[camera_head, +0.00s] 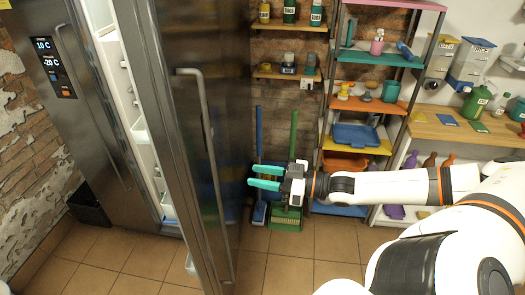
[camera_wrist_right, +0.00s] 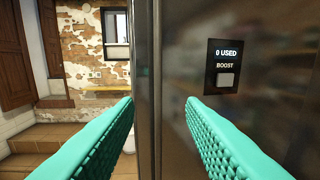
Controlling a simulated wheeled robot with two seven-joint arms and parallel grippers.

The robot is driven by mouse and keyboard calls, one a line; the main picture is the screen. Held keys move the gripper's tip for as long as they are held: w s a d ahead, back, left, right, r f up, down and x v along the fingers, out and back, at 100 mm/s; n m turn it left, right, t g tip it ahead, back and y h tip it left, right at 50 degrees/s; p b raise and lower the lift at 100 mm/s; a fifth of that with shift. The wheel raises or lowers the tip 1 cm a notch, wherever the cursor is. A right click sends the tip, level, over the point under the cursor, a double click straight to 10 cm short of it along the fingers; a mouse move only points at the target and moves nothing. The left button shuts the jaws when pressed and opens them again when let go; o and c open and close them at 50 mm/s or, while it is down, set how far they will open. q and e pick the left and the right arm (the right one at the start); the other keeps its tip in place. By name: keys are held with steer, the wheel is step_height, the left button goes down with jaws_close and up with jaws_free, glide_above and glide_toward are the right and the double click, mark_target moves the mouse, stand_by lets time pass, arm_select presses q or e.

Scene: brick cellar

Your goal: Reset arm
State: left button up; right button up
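My right arm reaches in from the right in the head view. Its gripper (camera_head: 268,177) has two teal fingers, spread apart with nothing between them. It is to the right of the open fridge door (camera_head: 190,150), with its fingers pointing at the door's outer side. The right wrist view also shows both teal fingers of the right gripper (camera_wrist_right: 160,130) apart, with the steel fridge surface (camera_wrist_right: 172,70) beyond them. I cannot tell whether the fingers touch it. My left gripper does not show.
The fridge stands ajar with shelves inside and a long handle (camera_head: 208,160) on the door. A blue broom (camera_head: 259,150) and a green broom (camera_head: 291,150) stand behind the right gripper. A shelf rack (camera_head: 372,57) and a wooden counter (camera_head: 460,135) are at right. Floor in front is clear.

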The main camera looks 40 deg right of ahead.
stand_by(0.5)
steer(key=s+d+f+m+g+h+b, duration=0.15)
steer(key=s+d+f+h, duration=0.35)
steer(key=f, duration=0.6)
steer(key=s+d+f+m+h+b, duration=0.2)
steer(key=d+f, duration=0.5)
steer(key=f, duration=0.3)
steer(key=s+d+f+m+g+h+b, duration=0.1)
steer(key=s+d+f+m+h+b, duration=0.2)
steer(key=d+f, duration=0.6)
steer(key=s+a+f+g+h+b, duration=0.15)
steer(key=s+a+f, duration=0.3)
steer(key=f, duration=0.45)
steer(key=s+a+f+g, duration=0.3)
steer(key=s+a+f, duration=0.15)
steer(key=f, duration=0.55)
steer(key=s+a+f+g+h+b, duration=0.1)
steer(key=s+a+f+g, duration=0.15)
steer(key=s+f, duration=0.5)
steer(key=s+a+f+n+g+y+b, duration=0.1)
steer(key=s+a+f+g, duration=0.1)
steer(key=s+a+f, duration=0.2)
steer(key=s+a+f+n+g+y+b, duration=0.1)
steer(key=s+a+f, duration=0.3)
steer(key=a+f, duration=0.7)
steer(key=a+g+b, duration=0.1)
steer(key=a, duration=0.7)
steer(key=shift+s+f+y, duration=0.15)
steer(key=shift+s+y, duration=0.05)
steer(key=shift+y, duration=0.15)
